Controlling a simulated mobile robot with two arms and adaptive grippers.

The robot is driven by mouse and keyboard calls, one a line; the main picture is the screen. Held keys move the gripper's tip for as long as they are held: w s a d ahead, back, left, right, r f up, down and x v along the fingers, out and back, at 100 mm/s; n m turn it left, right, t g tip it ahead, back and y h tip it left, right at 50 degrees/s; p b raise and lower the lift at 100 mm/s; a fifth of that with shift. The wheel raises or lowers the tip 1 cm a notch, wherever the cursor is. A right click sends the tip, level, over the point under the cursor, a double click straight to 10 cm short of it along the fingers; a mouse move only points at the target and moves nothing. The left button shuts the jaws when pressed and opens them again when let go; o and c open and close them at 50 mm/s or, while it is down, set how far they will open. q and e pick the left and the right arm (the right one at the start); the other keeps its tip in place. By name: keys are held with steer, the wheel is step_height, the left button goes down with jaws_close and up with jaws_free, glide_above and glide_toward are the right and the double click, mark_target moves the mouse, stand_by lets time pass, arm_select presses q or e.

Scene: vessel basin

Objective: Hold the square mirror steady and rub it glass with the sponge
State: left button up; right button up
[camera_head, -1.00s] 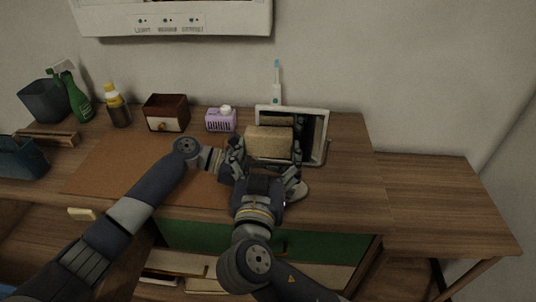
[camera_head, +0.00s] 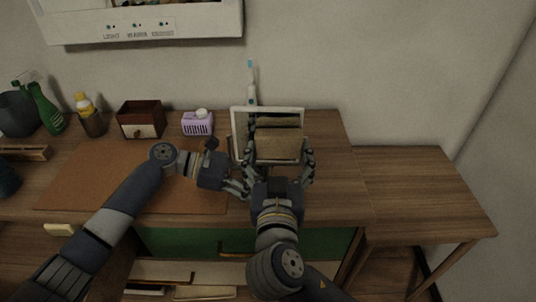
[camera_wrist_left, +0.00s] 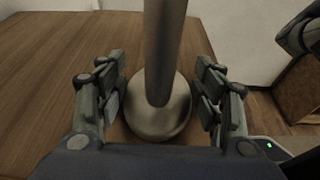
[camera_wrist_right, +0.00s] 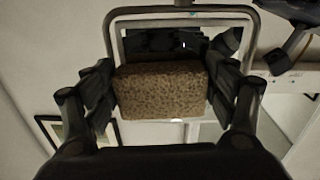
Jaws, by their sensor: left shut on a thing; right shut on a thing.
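The square mirror (camera_head: 268,109) with its pale frame stands upright on the table. My left gripper (camera_head: 240,186) is low at its left side. In the left wrist view its fingers are around the mirror's metal stand (camera_wrist_left: 165,45), above the round base (camera_wrist_left: 158,122). My right gripper (camera_wrist_right: 165,95) is shut on the brown sponge (camera_head: 278,148), in front of the glass. The sponge (camera_wrist_right: 160,90) covers part of the mirror frame's inside in the right wrist view. Its reflection shows above it in the head view. I cannot tell whether it touches the glass.
A lilac box (camera_head: 197,124), a small drawer box (camera_head: 141,120), a yellow-capped bottle (camera_head: 90,115) and a green spray bottle (camera_head: 46,108) stand at the back left. A toothbrush (camera_head: 251,82) stands behind the mirror. The table's right side (camera_head: 400,180) is clear.

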arm_select(q)
steer(key=shift+s+a+f, duration=0.1)
steer(key=shift+s+f, duration=0.05)
steer(key=shift+f, duration=0.25)
arm_select(e)
steer(key=shift+d, duration=0.95)
steer(key=a, duration=0.8)
steer(key=shift+w+a, duration=0.15)
steer(key=shift+a, duration=0.05)
steer(key=shift+d, duration=0.1)
